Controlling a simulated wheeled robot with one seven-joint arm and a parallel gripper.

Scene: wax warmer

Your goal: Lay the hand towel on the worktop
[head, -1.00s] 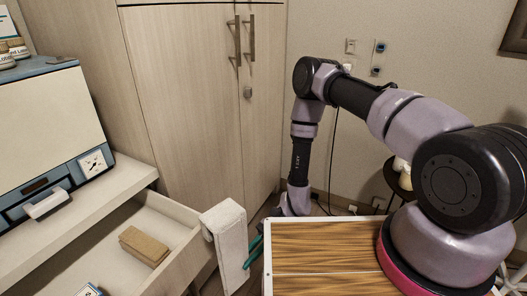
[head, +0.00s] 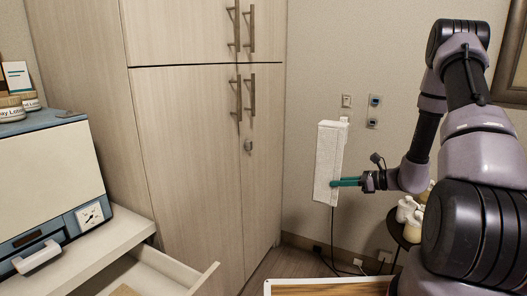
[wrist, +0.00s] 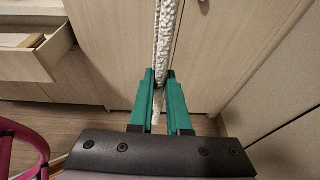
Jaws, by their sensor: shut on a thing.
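The white hand towel (head: 326,160) hangs upright in the air in the head view, in front of the wall right of the tall cabinet. My gripper (head: 336,183) reaches it from the right with teal fingers and is shut on it. In the wrist view the towel (wrist: 166,50) shows as a thin white textured strip, edge-on between the teal fingers of my gripper (wrist: 160,85). The white worktop (head: 85,250) with the blue-framed warmer is at the left in the head view, well apart from the towel.
The warmer cabinet (head: 50,180) takes up much of the worktop. A drawer (head: 190,280) stands open below it, and also shows in the wrist view (wrist: 40,45). A tall wooden cabinet (head: 185,150) stands behind. Bottles (head: 408,212) stand on a dark side table at right.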

